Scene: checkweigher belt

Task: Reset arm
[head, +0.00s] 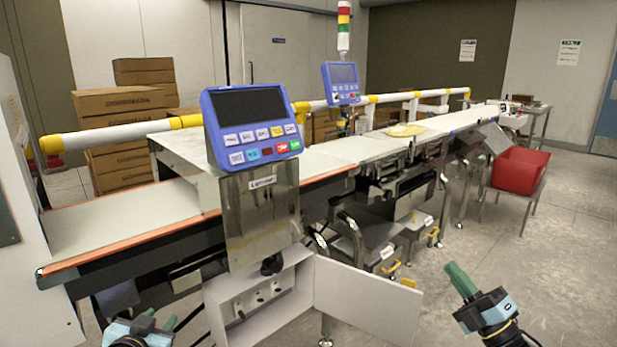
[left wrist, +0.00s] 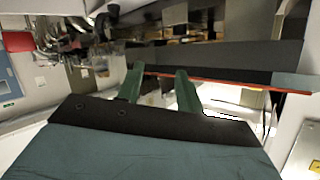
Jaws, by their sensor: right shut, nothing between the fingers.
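My left gripper (head: 160,318) is at the bottom left of the head view, in front of the belt frame. Its two green fingers stand apart with nothing between them, as the left wrist view (left wrist: 160,85) also shows. My right gripper (head: 458,277) is at the lower right over the grey floor, its green fingers together and empty. Neither gripper touches anything that I can see. The checkweigher belt (head: 130,218) runs from the near left to the far right.
A blue control panel (head: 252,126) stands above a steel box. Below it, a white cabinet's door (head: 368,298) hangs open between my grippers. A red bin (head: 518,172) stands at the right. Cardboard boxes (head: 125,103) are stacked behind the belt.

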